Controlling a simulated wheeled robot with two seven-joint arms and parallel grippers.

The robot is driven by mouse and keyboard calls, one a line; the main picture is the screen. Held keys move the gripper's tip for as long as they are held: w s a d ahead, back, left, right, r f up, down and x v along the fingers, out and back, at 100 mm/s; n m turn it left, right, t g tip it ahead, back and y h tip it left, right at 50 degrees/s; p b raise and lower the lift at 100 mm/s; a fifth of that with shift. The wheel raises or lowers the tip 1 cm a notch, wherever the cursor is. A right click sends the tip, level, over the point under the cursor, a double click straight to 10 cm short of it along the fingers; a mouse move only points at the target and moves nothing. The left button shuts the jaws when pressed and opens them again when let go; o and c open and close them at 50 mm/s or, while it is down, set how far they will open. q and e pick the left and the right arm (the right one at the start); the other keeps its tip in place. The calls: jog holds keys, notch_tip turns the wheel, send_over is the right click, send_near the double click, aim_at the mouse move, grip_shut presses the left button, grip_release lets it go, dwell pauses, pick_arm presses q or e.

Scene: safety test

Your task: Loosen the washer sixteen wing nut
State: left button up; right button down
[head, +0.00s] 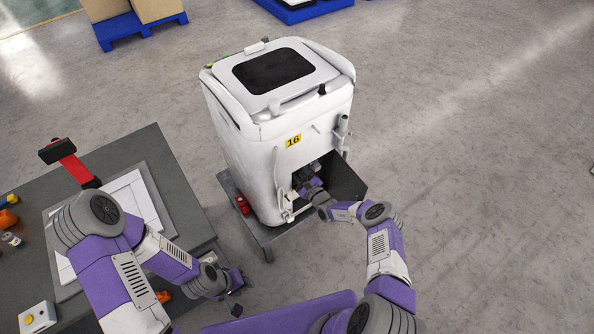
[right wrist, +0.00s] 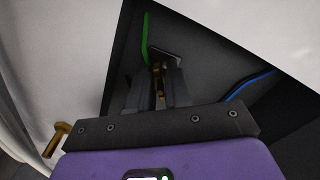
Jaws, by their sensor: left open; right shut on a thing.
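The washer (head: 240,120) is a white machine with a yellow label reading 16. A dark panel (head: 345,180) stands open low on its front. My right gripper (head: 308,180) reaches into that opening. In the right wrist view, my right gripper (right wrist: 158,80) is shut on a small brass-coloured piece, which seems to be the wing nut (right wrist: 158,70). The fingers hide most of it, so its shape and turn cannot be told. My left gripper (head: 236,292) is open and empty beside the right edge of the grey table.
In the right wrist view, a green strip (right wrist: 146,38), a blue cable (right wrist: 250,84) and a brass bolt (right wrist: 56,140) are near the gripper. Open floor lies right.

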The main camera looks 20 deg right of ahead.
jog(key=shift+n+p, duration=0.3)
jog(key=shift+n, duration=0.5)
jog(key=c, duration=1.3)
grip_release()
jog(key=p+v, duration=0.2)
jog(key=v, duration=0.5)
jog(key=shift+s+d, duration=0.1)
jog(key=shift+s, duration=0.15)
